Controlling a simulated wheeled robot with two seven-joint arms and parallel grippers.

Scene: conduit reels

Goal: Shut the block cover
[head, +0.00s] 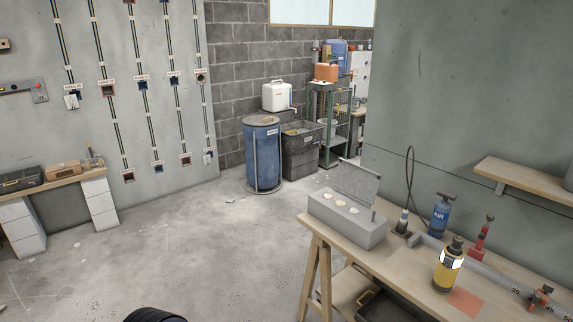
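The grey block (340,226) sits at the left end of the wooden workbench at the right. Its flat grey cover (357,180) stands open, raised along the block's back edge and leaning back a little. A few pale round spots or openings show on the block's uncovered top. Neither of my grippers is in view. Only a dark rounded shape shows at the bottom edge, and I cannot tell what part it is.
The workbench (400,262) also bears a blue AIR bottle (440,216), a yellow bottle (449,266), a red-topped tool (481,240) and a ruler rail (492,274). A thin dark cable loop rises behind the block. Open concrete floor (215,255) lies left of the bench.

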